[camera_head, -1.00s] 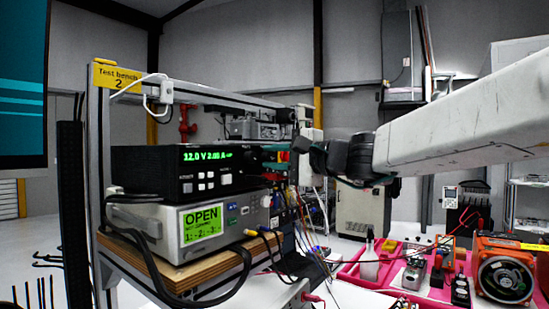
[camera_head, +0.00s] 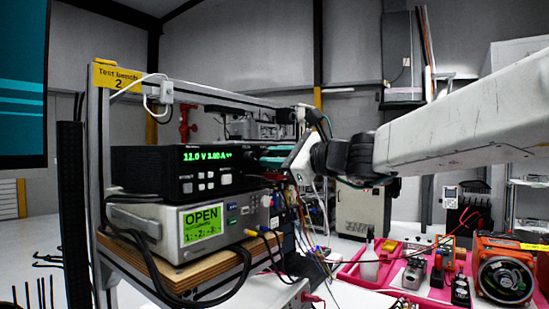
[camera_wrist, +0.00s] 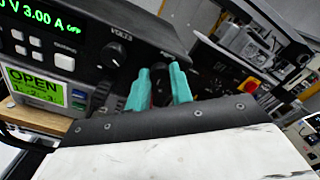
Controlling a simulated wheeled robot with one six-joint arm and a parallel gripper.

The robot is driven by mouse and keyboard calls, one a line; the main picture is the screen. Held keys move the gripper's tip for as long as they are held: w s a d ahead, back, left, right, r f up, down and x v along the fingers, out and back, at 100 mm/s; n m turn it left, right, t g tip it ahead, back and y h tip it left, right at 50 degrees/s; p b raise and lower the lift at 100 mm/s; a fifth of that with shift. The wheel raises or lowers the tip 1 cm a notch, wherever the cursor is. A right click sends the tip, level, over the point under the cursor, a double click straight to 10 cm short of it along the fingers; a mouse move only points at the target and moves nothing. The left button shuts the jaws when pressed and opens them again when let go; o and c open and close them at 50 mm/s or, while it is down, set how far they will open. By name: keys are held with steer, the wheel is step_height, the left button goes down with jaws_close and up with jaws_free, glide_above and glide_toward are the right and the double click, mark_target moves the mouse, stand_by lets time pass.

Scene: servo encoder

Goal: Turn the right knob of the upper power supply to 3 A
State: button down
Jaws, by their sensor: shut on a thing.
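The upper power supply (camera_head: 150,172) is a black box on the left, stacked on a grey unit. The left knob (camera_wrist: 112,56), under the VOLTS label, is free. My gripper (camera_wrist: 160,84) has its teal fingers on either side of the right knob, at the right end of the front panel. It is shut on that knob, which is mostly hidden between the fingers. In the head view my gripper (camera_head: 268,155) reaches the panel from the right.
The grey lower unit (camera_head: 170,218) shows OPEN on its green screen and rests on a wooden shelf (camera_head: 205,270). Cables hang at its front. A pink tray (camera_head: 350,272) with parts and an orange fan unit (camera_head: 503,275) stand at the right.

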steer(key=shift+f+m, duration=0.1)
steer(key=shift+m, duration=0.4)
steer(key=c, duration=1.2)
jaws_free()
steer(key=shift+c, duration=0.2)
steer(key=v, duration=0.7)
steer(key=shift+s+d, duration=0.25)
steer(key=shift+d, duration=0.1)
